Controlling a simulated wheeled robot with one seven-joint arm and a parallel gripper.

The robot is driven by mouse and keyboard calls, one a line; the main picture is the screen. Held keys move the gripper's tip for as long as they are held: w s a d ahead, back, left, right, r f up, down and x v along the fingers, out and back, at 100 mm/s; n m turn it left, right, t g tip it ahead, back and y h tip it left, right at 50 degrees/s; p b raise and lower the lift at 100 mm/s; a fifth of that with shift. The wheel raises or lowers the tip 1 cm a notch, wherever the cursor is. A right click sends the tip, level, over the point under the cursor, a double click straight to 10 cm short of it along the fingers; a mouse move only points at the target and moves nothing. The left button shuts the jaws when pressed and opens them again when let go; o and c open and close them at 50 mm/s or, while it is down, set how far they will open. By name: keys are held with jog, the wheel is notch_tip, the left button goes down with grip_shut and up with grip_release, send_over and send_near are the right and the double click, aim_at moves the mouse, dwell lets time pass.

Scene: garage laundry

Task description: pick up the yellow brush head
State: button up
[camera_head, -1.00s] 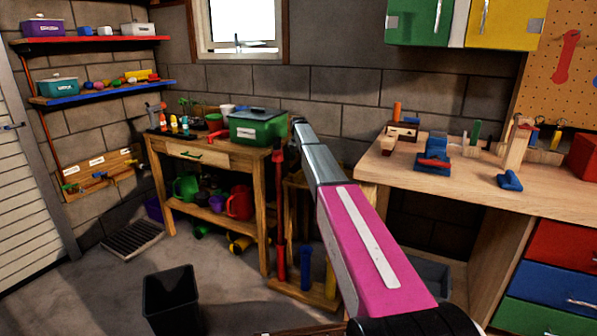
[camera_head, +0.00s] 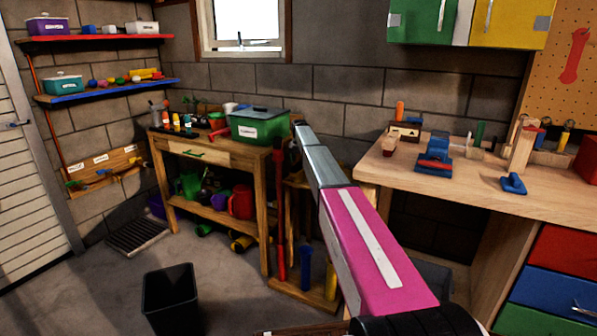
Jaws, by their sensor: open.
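I cannot tell for sure which yellow thing is the brush head. One yellow piece (camera_head: 145,73) lies at the right on the blue shelf. Another yellow piece (camera_head: 241,243) lies low under the wooden table, partly in shadow. An upright yellow piece (camera_head: 330,281) stands low in the wooden rack beside my arm. My pink and grey arm reaches up through the middle of the view, in front of part of this rack. My gripper's fingers do not show.
The wooden table (camera_head: 224,157) holds a green lidded box (camera_head: 258,126) and several small items. A black bin (camera_head: 170,300) stands on the floor in front. A workbench (camera_head: 465,185) with blocks and tools fills the right. Grey floor (camera_head: 225,290) is clear beside the bin.

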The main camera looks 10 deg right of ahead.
aim_at(299, 164)
jog(key=shift+a+f, duration=0.2)
jog(key=shift+f, duration=1.8)
jog(key=shift+f, duration=0.25)
jog(key=c, duration=1)
